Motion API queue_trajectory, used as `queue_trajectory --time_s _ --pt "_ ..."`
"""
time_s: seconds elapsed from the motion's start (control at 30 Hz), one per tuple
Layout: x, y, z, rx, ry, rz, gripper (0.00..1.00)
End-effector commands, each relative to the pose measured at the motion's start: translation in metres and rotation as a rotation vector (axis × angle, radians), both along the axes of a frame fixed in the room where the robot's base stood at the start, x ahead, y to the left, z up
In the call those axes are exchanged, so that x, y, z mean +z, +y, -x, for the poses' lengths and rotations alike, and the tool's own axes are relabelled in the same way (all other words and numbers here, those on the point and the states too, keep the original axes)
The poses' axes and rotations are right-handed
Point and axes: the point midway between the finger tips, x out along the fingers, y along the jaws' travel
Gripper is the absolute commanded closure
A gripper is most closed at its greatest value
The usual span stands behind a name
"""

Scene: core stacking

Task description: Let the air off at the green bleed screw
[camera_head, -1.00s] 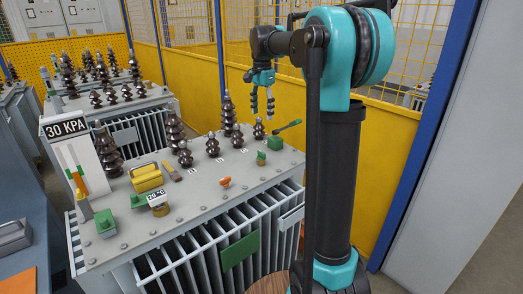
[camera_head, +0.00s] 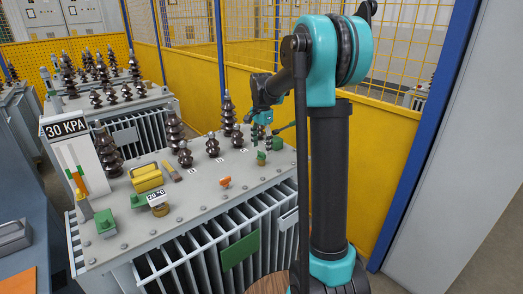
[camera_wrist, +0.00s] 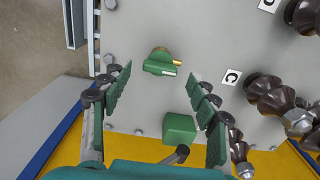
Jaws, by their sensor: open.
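A small green fitting with a short brass spout, which looks like the green bleed screw (camera_head: 261,158), stands on the grey transformer lid (camera_head: 215,200) near its right edge. In the wrist view the same fitting (camera_wrist: 158,65) lies just beyond the fingertips, in line with the gap between them. My gripper (camera_head: 267,146) hangs over the lid close above and behind it in the head view. In the wrist view my gripper (camera_wrist: 161,78) has its two fingers wide apart with nothing between the tips. I see no contact with the fitting.
A green block with a lever (camera_wrist: 180,128) sits between my fingers' bases in the wrist view. Dark ribbed bushings (camera_wrist: 268,92) stand to the right there.

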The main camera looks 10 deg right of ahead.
Motion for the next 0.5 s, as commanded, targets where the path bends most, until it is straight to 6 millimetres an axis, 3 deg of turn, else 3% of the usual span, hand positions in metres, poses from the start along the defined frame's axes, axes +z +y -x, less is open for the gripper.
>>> queue_trajectory --time_s 0.2,0.5 --pt "-0.019 0.0 0.0 0.0 0.0 0.0 0.4" --pt "-0.022 0.0 0.0 0.0 0.0 0.0 0.4"
